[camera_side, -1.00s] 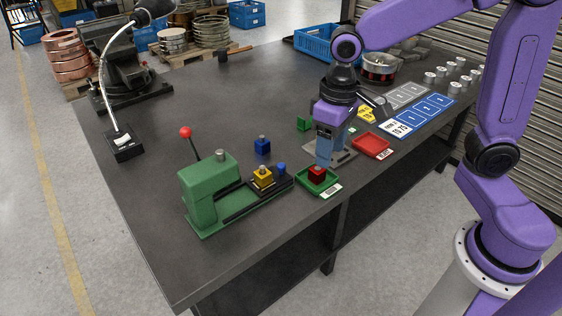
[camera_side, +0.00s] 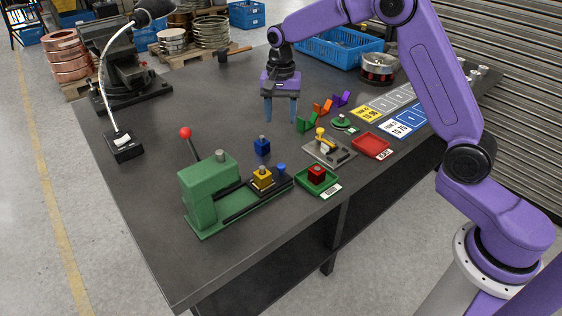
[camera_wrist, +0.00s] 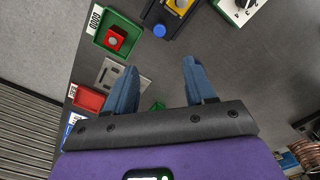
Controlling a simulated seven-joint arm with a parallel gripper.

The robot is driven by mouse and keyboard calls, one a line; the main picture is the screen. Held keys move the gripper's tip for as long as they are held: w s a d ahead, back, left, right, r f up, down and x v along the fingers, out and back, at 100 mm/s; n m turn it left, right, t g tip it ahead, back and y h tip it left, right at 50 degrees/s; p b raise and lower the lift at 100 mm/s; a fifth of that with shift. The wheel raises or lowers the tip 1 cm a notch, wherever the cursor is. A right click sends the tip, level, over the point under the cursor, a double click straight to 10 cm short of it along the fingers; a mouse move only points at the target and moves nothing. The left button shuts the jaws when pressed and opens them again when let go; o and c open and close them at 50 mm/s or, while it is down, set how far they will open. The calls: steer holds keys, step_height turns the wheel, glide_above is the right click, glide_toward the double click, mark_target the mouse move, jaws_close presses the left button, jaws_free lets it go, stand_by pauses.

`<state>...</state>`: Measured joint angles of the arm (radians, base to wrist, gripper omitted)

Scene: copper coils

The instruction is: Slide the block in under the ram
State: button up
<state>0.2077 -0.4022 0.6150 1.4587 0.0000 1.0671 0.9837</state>
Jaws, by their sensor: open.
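A green press (camera_side: 208,195) with a red-knobbed lever stands at the front left of the table. A yellow block (camera_side: 262,178) with a grey stud sits on the press's dark slide (camera_side: 240,200), out to the right of the press body. A blue knob (camera_side: 281,169) stands at the slide's outer end; it also shows in the wrist view (camera_wrist: 159,30), near part of the yellow block (camera_wrist: 180,3). The ram's lower end is hidden. My gripper (camera_side: 281,120) is open and empty, fingers down, behind and above these things; both fingers show in the wrist view (camera_wrist: 160,75).
A red block (camera_side: 317,172) sits in a green tray (camera_side: 328,189) to the right. A grey clamp plate (camera_side: 342,160) and a red tray (camera_side: 371,146) lie further right.

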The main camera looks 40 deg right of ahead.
mark_target(281, 165)
step_height(281, 165, down, 17)
steer(key=shift+r, duration=0.2)
stand_by(0.3)
